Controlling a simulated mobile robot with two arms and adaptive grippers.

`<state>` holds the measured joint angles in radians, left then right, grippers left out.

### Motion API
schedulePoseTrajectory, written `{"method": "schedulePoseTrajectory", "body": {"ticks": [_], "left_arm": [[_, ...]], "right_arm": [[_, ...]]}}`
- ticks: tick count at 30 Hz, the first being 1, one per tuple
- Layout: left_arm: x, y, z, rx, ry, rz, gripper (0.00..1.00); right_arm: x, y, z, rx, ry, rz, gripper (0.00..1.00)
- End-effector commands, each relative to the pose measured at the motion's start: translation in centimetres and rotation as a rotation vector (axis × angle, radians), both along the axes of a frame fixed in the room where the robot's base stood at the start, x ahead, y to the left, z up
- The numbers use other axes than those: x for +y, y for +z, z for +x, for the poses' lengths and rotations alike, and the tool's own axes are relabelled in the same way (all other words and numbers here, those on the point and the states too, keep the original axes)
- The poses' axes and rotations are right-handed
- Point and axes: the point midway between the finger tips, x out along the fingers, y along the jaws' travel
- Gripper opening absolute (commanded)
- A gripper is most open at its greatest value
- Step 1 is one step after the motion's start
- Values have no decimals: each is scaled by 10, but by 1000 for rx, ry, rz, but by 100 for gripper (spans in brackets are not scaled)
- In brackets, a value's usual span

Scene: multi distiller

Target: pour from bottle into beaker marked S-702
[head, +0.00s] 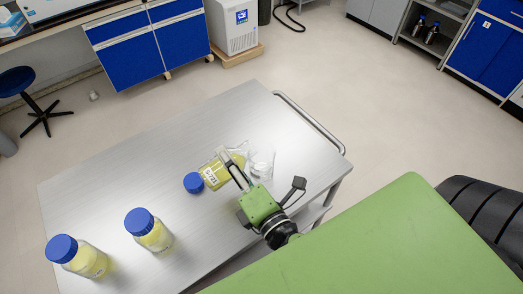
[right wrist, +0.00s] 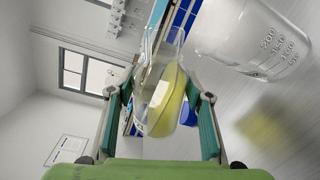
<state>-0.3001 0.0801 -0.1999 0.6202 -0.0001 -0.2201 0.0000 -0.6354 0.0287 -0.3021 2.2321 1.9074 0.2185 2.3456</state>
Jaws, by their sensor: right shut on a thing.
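My right gripper (head: 236,167) is shut on a clear glass vessel of yellow liquid (head: 212,177) with a white label, over the table. The label's text is too small to read surely. In the right wrist view the vessel (right wrist: 160,95) is between the two fingers of the right gripper (right wrist: 165,105). A blue cap (head: 194,183) shows at its left end; I cannot tell whether it is attached. A clear beaker (head: 262,165) is just right of the gripper, and its printed graduations show in the right wrist view (right wrist: 255,38). No S-702 mark is readable. My left gripper is out of view.
Two blue-capped bottles of yellow liquid, one nearer (head: 82,258) and one farther right (head: 150,230), stand at the table's left. The steel table (head: 130,160) is bare behind them. A rail (head: 310,122) runs along its right end. Blue cabinets (head: 150,45) stand behind.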

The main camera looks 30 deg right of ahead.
Motion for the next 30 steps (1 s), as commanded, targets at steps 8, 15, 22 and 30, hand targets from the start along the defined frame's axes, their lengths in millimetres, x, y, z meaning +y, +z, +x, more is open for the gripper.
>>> {"method": "schedulePoseTrajectory", "body": {"ticks": [8, 15, 22, 30], "left_arm": [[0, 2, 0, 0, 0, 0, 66], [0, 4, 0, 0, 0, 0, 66], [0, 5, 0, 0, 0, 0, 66], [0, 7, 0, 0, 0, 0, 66]], "right_arm": [[-2, 3, 0, -1, 0, 24, 13], [-3, 5, 0, 1, 1, 43, 13], [-4, 6, 1, 2, 1, 62, 13], [-6, 8, 1, 4, 1, 85, 13]]}}
